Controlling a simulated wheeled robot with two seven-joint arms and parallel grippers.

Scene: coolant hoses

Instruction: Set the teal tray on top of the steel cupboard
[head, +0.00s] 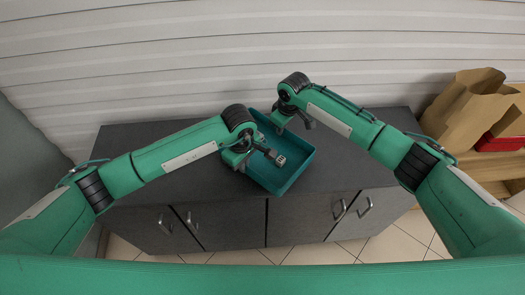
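The teal tray (297,172) is an open, empty-looking rectangular tray in the middle of the head view. It appears over the top of the dark grey cupboard (180,150), turned at an angle, with its near corner close to the cupboard's front edge. I cannot tell whether it rests on the top or hangs just above it. My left gripper (262,157) is at the tray's left wall, with one finger reaching over the inside. My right gripper (291,122) is at the tray's far wall. The arms partly hide the tray's left and far rims, and finger contact is unclear.
A brown paper bag (464,108) and a red item (500,143) sit on a wooden surface (487,168) at the right. A white slatted wall (200,50) stands behind. The cupboard top is otherwise clear. Tiled floor (240,257) lies in front.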

